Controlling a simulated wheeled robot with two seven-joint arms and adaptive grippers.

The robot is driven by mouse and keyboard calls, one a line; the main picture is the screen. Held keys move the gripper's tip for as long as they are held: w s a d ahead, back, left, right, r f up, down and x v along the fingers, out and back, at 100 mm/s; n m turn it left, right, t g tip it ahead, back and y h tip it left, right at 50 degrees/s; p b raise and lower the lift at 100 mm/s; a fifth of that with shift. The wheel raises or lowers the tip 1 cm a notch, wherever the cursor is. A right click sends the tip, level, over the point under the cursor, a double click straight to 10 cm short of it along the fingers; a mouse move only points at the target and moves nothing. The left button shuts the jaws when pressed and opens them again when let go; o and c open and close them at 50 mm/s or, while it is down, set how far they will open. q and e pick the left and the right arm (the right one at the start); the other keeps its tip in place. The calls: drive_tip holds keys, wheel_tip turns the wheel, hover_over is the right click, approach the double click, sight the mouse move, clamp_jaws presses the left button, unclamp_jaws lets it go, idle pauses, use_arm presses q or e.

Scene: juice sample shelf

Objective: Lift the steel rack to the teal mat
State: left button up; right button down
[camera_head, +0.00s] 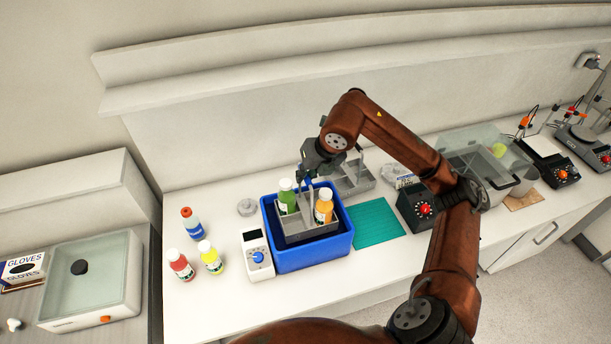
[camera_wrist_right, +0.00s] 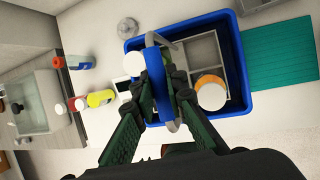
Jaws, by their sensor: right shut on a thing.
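A grey steel rack (camera_head: 293,228) with a tall handle is inside the blue bin (camera_head: 283,264). It holds a green bottle (camera_head: 287,197) and an orange bottle (camera_head: 323,207). My right gripper (camera_head: 308,182) is above the bin, shut on the rack's handle. In the right wrist view the gripper (camera_wrist_right: 166,88) closes on the handle, with the rack (camera_wrist_right: 203,50) below. I cannot tell whether the rack touches the bin floor. The teal mat (camera_head: 376,222) lies flat and bare right of the bin, and also shows in the wrist view (camera_wrist_right: 285,55). My left gripper is out of view.
Another grey rack (camera_head: 354,180) stands behind the bin. A white device with a blue knob (camera_head: 256,256) is left of the bin, near red (camera_head: 181,266), yellow (camera_head: 211,259) and blue (camera_head: 192,225) bottles. A dark box with a red knob (camera_head: 417,208) stands right of the mat.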

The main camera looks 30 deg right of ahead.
drive_tip(key=shift+r+p, duration=1.5)
drive_tip(key=shift+r, duration=1.35)
drive_tip(key=shift+d+f, duration=0.1)
drive_tip(key=shift+d, duration=0.05)
drive_tip(key=shift+d, duration=0.2)
drive_tip(key=s+d+b, duration=0.3)
drive_tip(key=d+b, duration=0.5)
drive_tip(key=d, duration=0.4)
drive_tip(key=shift+s+b, duration=0.3)
drive_tip(key=shift+b, duration=0.05)
